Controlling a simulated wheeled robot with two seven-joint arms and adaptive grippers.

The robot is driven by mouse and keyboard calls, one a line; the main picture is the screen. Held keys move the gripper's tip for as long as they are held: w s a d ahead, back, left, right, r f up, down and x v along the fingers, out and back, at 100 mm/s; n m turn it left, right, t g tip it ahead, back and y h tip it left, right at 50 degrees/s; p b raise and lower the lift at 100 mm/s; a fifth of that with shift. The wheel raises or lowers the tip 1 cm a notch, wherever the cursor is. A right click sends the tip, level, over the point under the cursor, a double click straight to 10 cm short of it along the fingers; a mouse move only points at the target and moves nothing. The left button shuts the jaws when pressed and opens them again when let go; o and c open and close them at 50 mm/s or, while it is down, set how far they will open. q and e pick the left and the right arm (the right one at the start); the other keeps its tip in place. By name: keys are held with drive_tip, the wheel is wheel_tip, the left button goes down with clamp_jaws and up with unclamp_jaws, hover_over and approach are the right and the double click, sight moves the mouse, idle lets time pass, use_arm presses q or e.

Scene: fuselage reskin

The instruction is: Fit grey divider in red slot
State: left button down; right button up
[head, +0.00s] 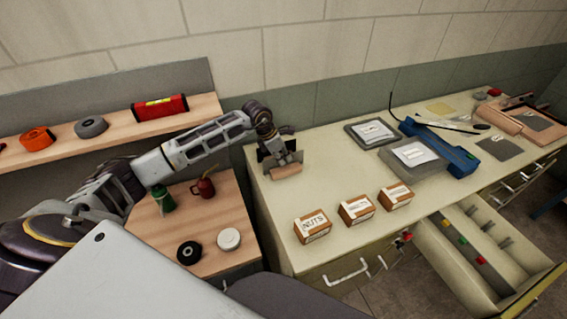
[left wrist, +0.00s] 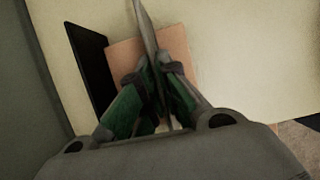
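A thin grey divider (left wrist: 144,28) stands edge-on between the fingers of my left gripper (left wrist: 158,68) in the left wrist view. The fingers are closed against both sides of it. A wooden block (left wrist: 122,55) lies just below, with a black plate (left wrist: 90,55) to its left. In the head view my left gripper (head: 274,152) is at the counter's left end, right above the wooden block (head: 286,171). My right gripper is out of view.
Three labelled boxes, one marked NUTS (head: 313,226), stand along the counter's front edge. Grey cases (head: 416,160) and a blue tool (head: 456,163) lie further right. A shelf with a red level (head: 159,108) is at the left. The counter between block and boxes is clear.

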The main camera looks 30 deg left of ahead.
use_arm(q)
drive_tip(key=shift+r, duration=0.1)
drive_tip(key=shift+r+b, duration=0.9)
drive_tip(key=shift+r, duration=4)
